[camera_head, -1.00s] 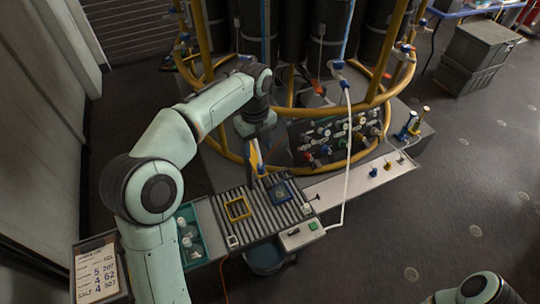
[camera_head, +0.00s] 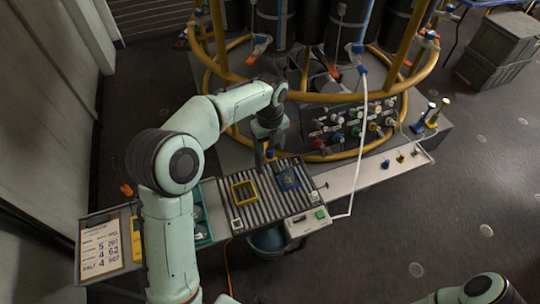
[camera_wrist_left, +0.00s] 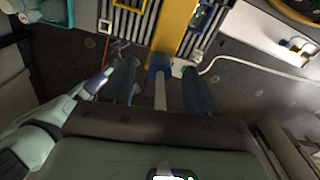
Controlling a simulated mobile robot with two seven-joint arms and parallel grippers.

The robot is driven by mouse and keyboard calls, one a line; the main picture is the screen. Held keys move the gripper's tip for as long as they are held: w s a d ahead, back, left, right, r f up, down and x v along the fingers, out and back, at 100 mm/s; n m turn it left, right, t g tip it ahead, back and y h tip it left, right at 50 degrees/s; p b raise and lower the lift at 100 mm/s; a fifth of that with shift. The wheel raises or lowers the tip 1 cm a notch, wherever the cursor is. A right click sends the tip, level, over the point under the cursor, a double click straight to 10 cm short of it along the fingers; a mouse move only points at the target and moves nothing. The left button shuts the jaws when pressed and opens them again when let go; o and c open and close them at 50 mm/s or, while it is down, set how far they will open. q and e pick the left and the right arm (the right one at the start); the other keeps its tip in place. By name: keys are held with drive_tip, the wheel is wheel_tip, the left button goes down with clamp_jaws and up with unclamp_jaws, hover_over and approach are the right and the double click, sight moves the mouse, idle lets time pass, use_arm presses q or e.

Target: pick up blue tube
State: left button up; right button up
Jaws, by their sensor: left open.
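My left gripper (camera_head: 269,146) hangs over the back edge of the slatted rack, at the foot of the round frame. In the left wrist view my left gripper (camera_wrist_left: 159,82) is open, with its two dark fingers apart. A blue cylindrical piece (camera_wrist_left: 158,62) with a white stem shows between the fingers, apart from both. A yellow strip (camera_wrist_left: 178,25) rises just beyond it. A small blue patch also shows below the gripper in the head view. I cannot tell for sure whether this blue piece is the blue tube. My right gripper is out of view.
The slatted rack (camera_head: 264,208) bears a yellow square frame (camera_head: 244,192) and a blue square frame (camera_head: 289,179). A teal tray (camera_head: 203,222) and a clipboard (camera_head: 101,244) are left. A valve panel (camera_head: 350,128) and yellow ring pipes stand behind. A white hose (camera_head: 361,150) drops to the right.

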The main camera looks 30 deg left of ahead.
use_arm(q)
wheel_tip(320, 180, down, 2)
drive_tip(key=shift+f, duration=0.1)
drive_tip(key=c, duration=1)
drive_tip(key=shift+c, duration=0.2)
drive_tip(key=shift+r, duration=0.2)
